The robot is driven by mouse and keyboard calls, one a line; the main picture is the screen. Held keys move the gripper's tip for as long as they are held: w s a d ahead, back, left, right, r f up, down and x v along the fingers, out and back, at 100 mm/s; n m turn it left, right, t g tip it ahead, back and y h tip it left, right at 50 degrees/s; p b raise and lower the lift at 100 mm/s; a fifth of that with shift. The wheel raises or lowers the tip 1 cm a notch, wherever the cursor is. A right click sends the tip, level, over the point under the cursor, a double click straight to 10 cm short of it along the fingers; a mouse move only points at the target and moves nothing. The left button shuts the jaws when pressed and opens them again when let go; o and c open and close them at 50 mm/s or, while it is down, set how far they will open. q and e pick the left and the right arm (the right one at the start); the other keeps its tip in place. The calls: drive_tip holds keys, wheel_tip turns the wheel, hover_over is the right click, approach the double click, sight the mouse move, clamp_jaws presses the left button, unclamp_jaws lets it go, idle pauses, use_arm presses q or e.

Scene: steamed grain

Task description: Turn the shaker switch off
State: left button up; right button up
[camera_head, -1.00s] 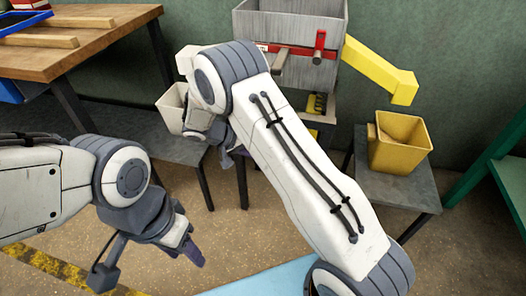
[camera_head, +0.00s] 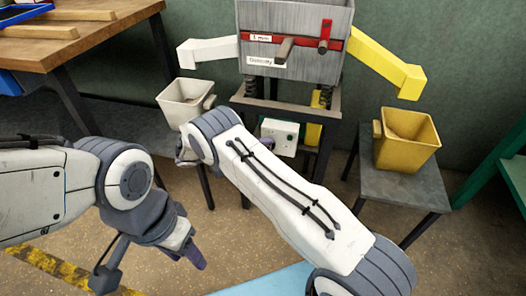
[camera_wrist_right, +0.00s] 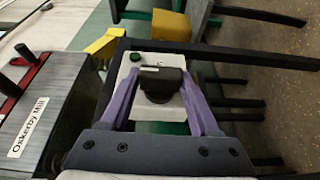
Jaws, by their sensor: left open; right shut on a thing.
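The pale control box (camera_head: 280,140) hangs below the mill in the head view. It fills the middle of the right wrist view (camera_wrist_right: 185,126), with a green button (camera_wrist_right: 135,57) and a small label. My right gripper (camera_wrist_right: 160,92) is shut on a dark knob-like part (camera_wrist_right: 160,83), seen in front of the box face. I cannot tell whether that part is fixed to the box. My left gripper (camera_head: 193,254) is open and empty, low at left, away from the box.
The grey mill (camera_head: 290,55) stands on a dark frame above the box, with a white chute (camera_head: 210,51) and a yellow chute (camera_head: 380,62). A white bin (camera_head: 183,103) and a yellow bin (camera_head: 408,138) stand on either side. A wooden table (camera_head: 80,40) is at left.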

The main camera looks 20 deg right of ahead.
use_arm(q)
drive_tip(key=shift+f, duration=0.2)
use_arm(e)
drive_tip(key=shift+h, duration=0.3)
drive_tip(key=o, duration=1.4)
drive_tip(key=shift+c, duration=0.2)
